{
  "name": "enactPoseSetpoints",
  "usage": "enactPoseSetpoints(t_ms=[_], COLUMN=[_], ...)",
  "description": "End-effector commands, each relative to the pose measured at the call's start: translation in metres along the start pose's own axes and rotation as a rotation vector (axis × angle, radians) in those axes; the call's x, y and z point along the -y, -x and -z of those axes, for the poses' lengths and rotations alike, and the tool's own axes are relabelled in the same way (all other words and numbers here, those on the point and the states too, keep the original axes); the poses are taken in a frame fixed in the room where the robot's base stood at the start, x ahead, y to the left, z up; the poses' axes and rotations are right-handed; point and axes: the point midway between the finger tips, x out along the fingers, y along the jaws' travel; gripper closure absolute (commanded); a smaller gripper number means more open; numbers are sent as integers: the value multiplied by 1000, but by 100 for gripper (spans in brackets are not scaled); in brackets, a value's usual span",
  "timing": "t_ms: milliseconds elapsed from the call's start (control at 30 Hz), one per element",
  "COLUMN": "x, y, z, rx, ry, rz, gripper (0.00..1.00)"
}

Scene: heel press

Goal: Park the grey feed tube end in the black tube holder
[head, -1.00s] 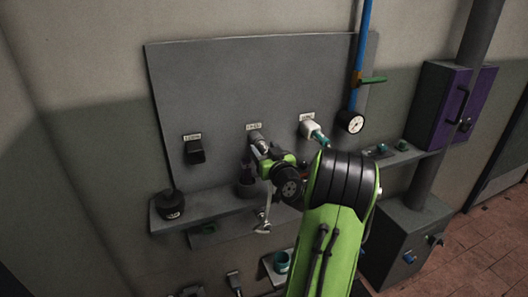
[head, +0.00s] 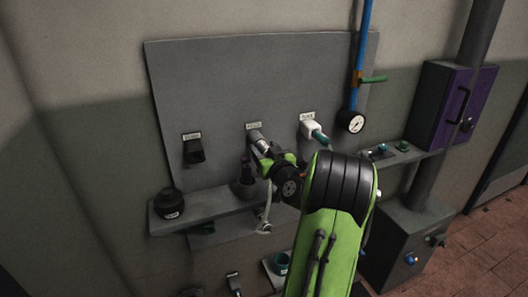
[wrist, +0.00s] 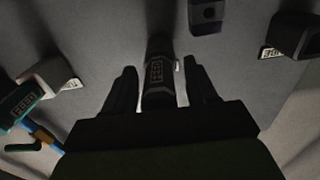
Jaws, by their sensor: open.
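The grey feed tube end (head: 257,139) sits at the middle label of the grey wall panel. In the wrist view a dark cylinder marked FEED (wrist: 157,78) points down between my fingers. My gripper (wrist: 160,88) is open, one finger on each side of it, with a gap visible on both sides. In the head view my gripper (head: 266,158) is at the tube end, partly hidden by my wrist. The black tube holder (head: 194,151) is on the panel to the left and looks empty. It appears at upper right in the wrist view (wrist: 294,36).
A white holder (head: 309,126) with a teal-ended tube (head: 319,136) is right of my gripper. A gauge (head: 351,122) hangs on a blue pipe. Below, a shelf (head: 215,206) carries a black pot (head: 169,204) and a dark bottle (head: 245,174).

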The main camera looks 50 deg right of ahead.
Motion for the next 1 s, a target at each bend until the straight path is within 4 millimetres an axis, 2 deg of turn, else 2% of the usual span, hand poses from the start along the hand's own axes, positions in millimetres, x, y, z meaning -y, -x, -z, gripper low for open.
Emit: enactPoseSetpoints(t_ms=[167, 533, 1000], x=[0, 0, 0], y=[0, 0, 10], z=[0, 0, -1], rx=[0, 0, 0], ry=[0, 0, 1], rz=[0, 0, 0], gripper=[43, 100, 100])
